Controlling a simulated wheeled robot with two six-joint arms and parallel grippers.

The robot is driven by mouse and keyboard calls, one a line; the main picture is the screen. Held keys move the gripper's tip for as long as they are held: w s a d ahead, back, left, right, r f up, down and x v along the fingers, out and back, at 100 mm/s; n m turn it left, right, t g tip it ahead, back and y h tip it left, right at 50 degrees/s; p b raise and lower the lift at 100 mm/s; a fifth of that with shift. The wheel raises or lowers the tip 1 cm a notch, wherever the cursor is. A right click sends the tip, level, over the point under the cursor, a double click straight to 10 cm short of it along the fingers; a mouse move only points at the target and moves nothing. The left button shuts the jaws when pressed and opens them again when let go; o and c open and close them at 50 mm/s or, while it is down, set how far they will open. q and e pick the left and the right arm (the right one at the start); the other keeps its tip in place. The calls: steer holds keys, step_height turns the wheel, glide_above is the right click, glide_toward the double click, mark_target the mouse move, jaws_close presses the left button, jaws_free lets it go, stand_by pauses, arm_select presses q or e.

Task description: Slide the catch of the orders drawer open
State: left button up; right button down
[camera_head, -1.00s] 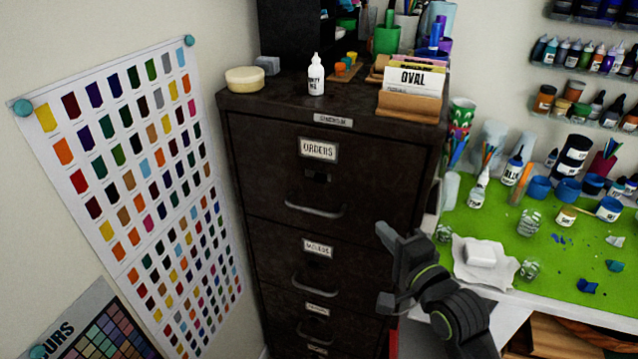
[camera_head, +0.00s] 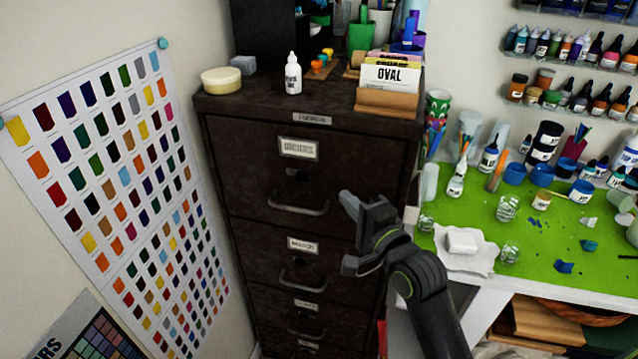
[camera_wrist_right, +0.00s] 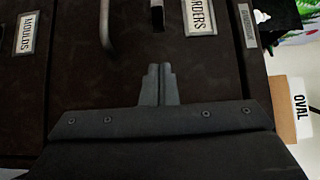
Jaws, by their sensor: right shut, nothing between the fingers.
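The orders drawer (camera_head: 250,180) is the top drawer of a dark metal cabinet and looks shut. Its label (camera_head: 299,148) sits above a small catch (camera_head: 297,172) in a dark slot, with a curved handle (camera_head: 299,205) below. In the right wrist view the orders label (camera_wrist_right: 199,15) is at the top, the slot (camera_wrist_right: 158,18) left of it and the handle (camera_wrist_right: 106,28) further left. My right gripper (camera_head: 348,200) is in front of the cabinet, right of the handle. Its fingers (camera_wrist_right: 160,72) are together and empty, apart from the catch. My left gripper is not in view.
A glue-like white bottle (camera_head: 292,74), a round tub (camera_head: 221,80) and a card holder (camera_head: 388,101) stand on the cabinet. A moulds drawer (camera_head: 270,255) lies below. At right is a green-topped bench (camera_head: 470,215) with bottles and jars. A colour chart (camera_head: 110,160) hangs at left.

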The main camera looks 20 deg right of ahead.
mark_target(304, 179)
steer(key=w, duration=0.2)
steer(key=w+a+p, duration=0.1)
steer(key=w, duration=0.1)
steer(key=shift+w+r, duration=0.1)
steer(key=shift+w, duration=0.3)
steer(key=shift+w+a+p, duration=0.15)
steer(key=shift+w+a, duration=0.2)
steer(key=shift+a, duration=0.3)
steer(key=shift+w+a+p, duration=0.15)
steer(key=shift+w+a, duration=0.2)
steer(key=shift+a, duration=0.25)
steer(key=shift+w+a, duration=0.2)
steer(key=shift+a, duration=0.1)
steer(key=shift+w+a+p, duration=0.3)
steer(key=shift+a+p, duration=0.1)
steer(key=shift+a, duration=0.1)
steer(key=shift+w+a, duration=0.3)
steer(key=shift+a, duration=0.15)
